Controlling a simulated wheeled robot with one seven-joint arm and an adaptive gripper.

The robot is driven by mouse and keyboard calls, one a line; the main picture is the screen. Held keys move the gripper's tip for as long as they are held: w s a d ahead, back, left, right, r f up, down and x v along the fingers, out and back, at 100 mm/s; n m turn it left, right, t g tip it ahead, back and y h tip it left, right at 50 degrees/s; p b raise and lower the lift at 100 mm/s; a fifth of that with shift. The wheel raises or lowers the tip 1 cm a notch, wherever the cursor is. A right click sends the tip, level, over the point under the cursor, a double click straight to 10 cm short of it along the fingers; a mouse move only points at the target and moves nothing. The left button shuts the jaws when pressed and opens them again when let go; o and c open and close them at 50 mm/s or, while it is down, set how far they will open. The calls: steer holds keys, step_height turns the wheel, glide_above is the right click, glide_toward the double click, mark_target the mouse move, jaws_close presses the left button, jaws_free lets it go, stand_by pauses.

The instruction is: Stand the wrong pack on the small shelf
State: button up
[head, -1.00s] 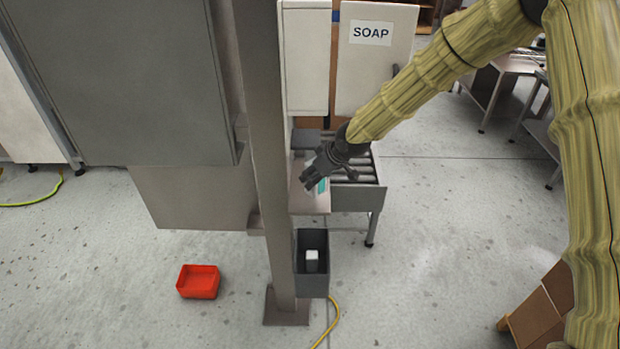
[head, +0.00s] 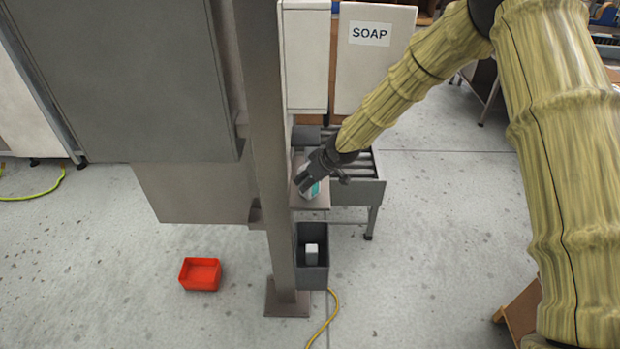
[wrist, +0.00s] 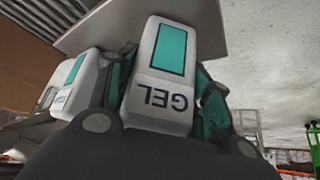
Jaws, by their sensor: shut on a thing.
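A white pack (wrist: 163,80) with a teal panel and the word GEL, upside down in the wrist view, is between the fingers of my gripper (wrist: 160,115), which is shut on it. In the head view my gripper (head: 312,178) points down over a small flat plate (head: 318,204) beside the grey post, and partly hides the pack (head: 314,190). I cannot tell whether the pack touches the plate. A second white pack (wrist: 78,85) with a teal panel stands at the left in the wrist view; its lettering is mostly hidden.
A grey post (head: 268,150) rises left of the plate. A roller conveyor (head: 362,180) lies behind it. A door is marked SOAP (head: 370,34). A red tray (head: 200,274) is on the floor.

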steer(key=o, duration=1.2)
steer(key=shift+f, duration=0.1)
steer(key=shift+o, duration=0.2)
steer(key=shift+r, duration=0.2)
steer(key=b+v, duration=0.3)
steer(key=v, duration=0.9)
steer(key=shift+f, duration=0.15)
steer(key=s+d+f+m+g, duration=0.1)
steer(key=s+d+f+m, duration=0.2)
steer(key=s+f, duration=0.9)
steer(key=s+d+f+m+g, duration=0.2)
steer(key=s+d+f, duration=0.1)
steer(key=s+f, duration=0.95)
steer(key=s+d+f+m+h, duration=0.1)
steer(key=s+d+f, duration=0.2)
steer(key=s, duration=0.4)
steer(key=s+d+f+m+g+h, duration=0.1)
steer(key=s+d+f+m+h, duration=0.1)
steer(key=s+d, duration=0.3)
steer(key=s+d+f+m+h, duration=0.1)
steer(key=s+d+f, duration=0.4)
steer(key=s, duration=0.5)
steer(key=shift+s+g+h, duration=0.3)
steer(key=shift+s, duration=0.1)
